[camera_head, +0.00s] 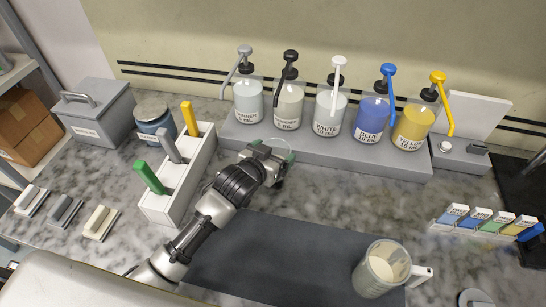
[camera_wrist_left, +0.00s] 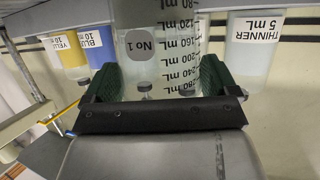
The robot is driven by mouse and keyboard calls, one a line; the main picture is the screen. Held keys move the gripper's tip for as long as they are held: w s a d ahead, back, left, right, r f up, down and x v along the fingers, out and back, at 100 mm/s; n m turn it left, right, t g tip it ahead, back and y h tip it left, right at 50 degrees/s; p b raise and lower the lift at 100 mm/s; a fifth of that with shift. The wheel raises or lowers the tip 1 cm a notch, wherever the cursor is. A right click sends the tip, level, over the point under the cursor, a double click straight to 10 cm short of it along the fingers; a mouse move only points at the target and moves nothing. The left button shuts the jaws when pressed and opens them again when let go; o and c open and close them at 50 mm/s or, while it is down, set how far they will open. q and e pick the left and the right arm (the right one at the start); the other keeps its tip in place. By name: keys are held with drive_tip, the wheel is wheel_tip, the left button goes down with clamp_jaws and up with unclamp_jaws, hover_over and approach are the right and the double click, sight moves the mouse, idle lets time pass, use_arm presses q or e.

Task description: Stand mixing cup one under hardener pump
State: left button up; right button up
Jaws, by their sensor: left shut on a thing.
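Mixing cup one (camera_wrist_left: 140,60) is clear, with a "No 1" label and a mL scale; it appears inverted in the left wrist view. My left gripper (camera_wrist_left: 155,80) is shut on it, a green pad on each side. In the head view the left gripper (camera_head: 270,158) is at the front of the pump ledge, and only the cup's clear rim (camera_head: 283,144) shows past it. The hardener bottle (camera_head: 289,106) with its black pump (camera_head: 289,62) stands just behind. Whether the cup rests on a surface is hidden. My right gripper is not in view.
The grey ledge (camera_head: 340,152) also bears thinner (camera_head: 248,103), white (camera_head: 331,112), blue (camera_head: 371,118) and yellow (camera_head: 412,128) pump bottles. A white rack (camera_head: 180,185) with coloured handles stands left of my arm. A cream-filled jug (camera_head: 372,280) stands on the dark mat (camera_head: 290,262).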

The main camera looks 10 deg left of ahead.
use_arm(q)
drive_tip(key=shift+f, duration=0.75)
drive_tip(key=shift+f, duration=0.15)
drive_tip(key=o, duration=0.7)
drive_tip(key=shift+o, duration=0.2)
drive_tip(key=shift+s+r, duration=0.2)
drive_tip(key=b+v, duration=0.1)
drive_tip(key=v, duration=1)
drive_tip(key=shift+s+a, duration=0.2)
drive_tip(key=shift+s, duration=0.1)
drive_tip(key=shift+r, duration=0.1)
